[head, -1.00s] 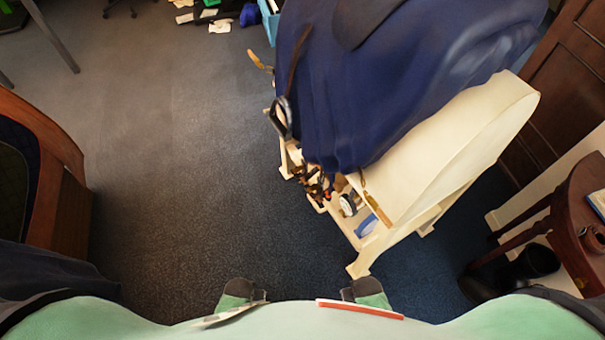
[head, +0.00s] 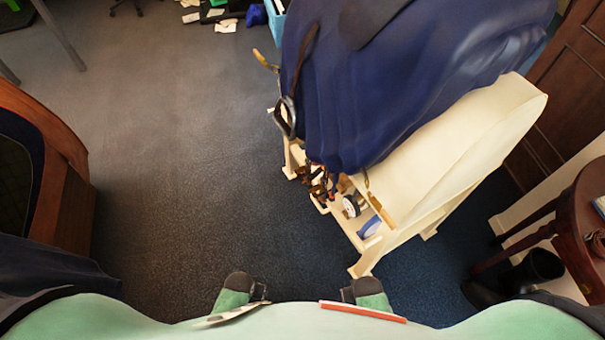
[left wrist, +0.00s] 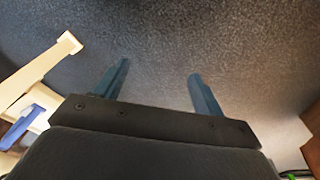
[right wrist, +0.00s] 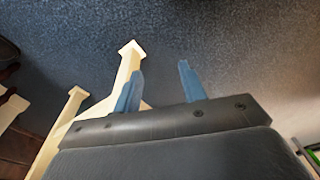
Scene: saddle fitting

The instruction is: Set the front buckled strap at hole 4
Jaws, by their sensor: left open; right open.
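In the head view a dark blue draped cover (head: 350,110) lies over a cream wooden stand (head: 470,150). A dark brown strap (head: 304,58) hangs at its left side with a metal stirrup (head: 285,117) below. A tan strap end (head: 265,61) sticks out at the far left. Another tan strap (head: 379,209) hangs near the stand's front end. I cannot tell which is the front buckled strap; no holes or buckle can be made out. My left gripper (left wrist: 158,73) and my right gripper (right wrist: 161,70) are open and empty above the floor, away from the straps.
The stand's low shelf holds brown leather pieces (head: 320,183), a white roll (head: 351,206) and a blue item (head: 370,227). A round wooden table (head: 580,215) and black boots (head: 540,262) stand at right. Wooden furniture (head: 62,210) is at left. Carpet (head: 170,150) between is clear.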

